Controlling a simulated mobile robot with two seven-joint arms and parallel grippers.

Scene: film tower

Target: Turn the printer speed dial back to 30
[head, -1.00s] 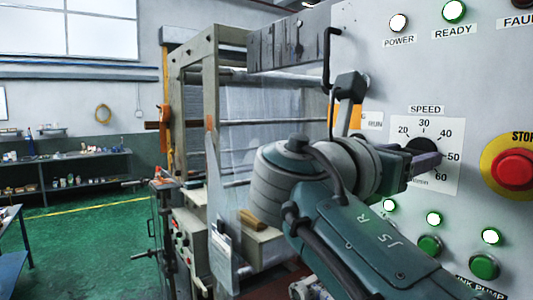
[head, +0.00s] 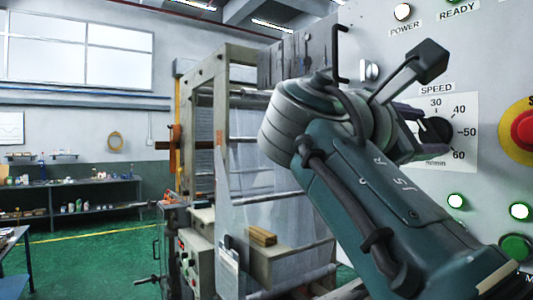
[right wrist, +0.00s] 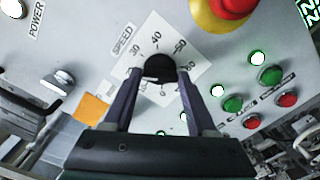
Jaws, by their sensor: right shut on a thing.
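The black speed dial (head: 436,132) sits on a white scale plate (head: 462,140) on the grey control panel. Scale numbers 30, 40, 50 and 60 show in the head view. My right gripper (head: 424,124) is at the dial, its fingers partly hidden by my wrist. In the right wrist view my right gripper (right wrist: 159,78) has one finger on each side of the dial (right wrist: 160,68) and is shut on it. I cannot make out a pointer mark on the dial. My left gripper is not in view.
A red stop button (head: 525,130) on yellow is right of the dial. Lit green buttons (head: 516,247) are below. A metal switch (right wrist: 56,82) and an orange label (right wrist: 91,108) are near the dial. The printer frame (head: 222,110) stands left of my arm.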

